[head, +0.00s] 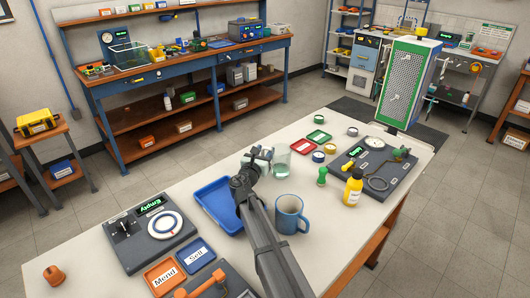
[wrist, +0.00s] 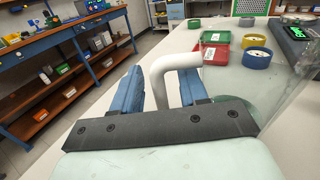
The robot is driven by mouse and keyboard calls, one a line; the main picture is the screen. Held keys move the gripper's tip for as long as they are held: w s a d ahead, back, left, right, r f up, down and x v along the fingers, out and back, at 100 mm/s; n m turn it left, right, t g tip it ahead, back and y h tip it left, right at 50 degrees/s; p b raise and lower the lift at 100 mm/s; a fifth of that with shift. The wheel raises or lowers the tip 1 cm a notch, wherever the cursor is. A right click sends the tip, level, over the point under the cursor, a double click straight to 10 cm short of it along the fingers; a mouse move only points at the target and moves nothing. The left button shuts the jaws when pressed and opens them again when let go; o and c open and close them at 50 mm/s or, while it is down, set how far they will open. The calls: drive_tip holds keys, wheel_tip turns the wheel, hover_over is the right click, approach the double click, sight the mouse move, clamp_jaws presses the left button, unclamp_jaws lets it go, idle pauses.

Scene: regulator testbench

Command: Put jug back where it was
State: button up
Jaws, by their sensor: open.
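The clear, pale-green glass jug (head: 281,164) stands on the white table, just right of my gripper (head: 257,155) in the head view. In the wrist view its glass body (wrist: 236,78) is at the right, with a white bent handle (wrist: 176,64) on its left side. My gripper's two blue fingers (wrist: 158,84) are open, and the handle appears between or just beyond them. I cannot tell whether either finger touches it. The jug's lower part is partly hidden in the wrist view by the dark gripper bar.
A blue tray (head: 208,213) lies left of my arm and a blue mug (head: 289,216) stands right of it.

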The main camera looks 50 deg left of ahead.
drive_tip(key=v, duration=0.4)
drive_tip(key=shift+s+d+r, duration=0.2)
drive_tip(key=shift+s+r, duration=0.05)
wheel_tip(320, 180, up, 7)
drive_tip(key=shift+w+f, duration=0.2)
drive_tip(key=shift+a, duration=0.15)
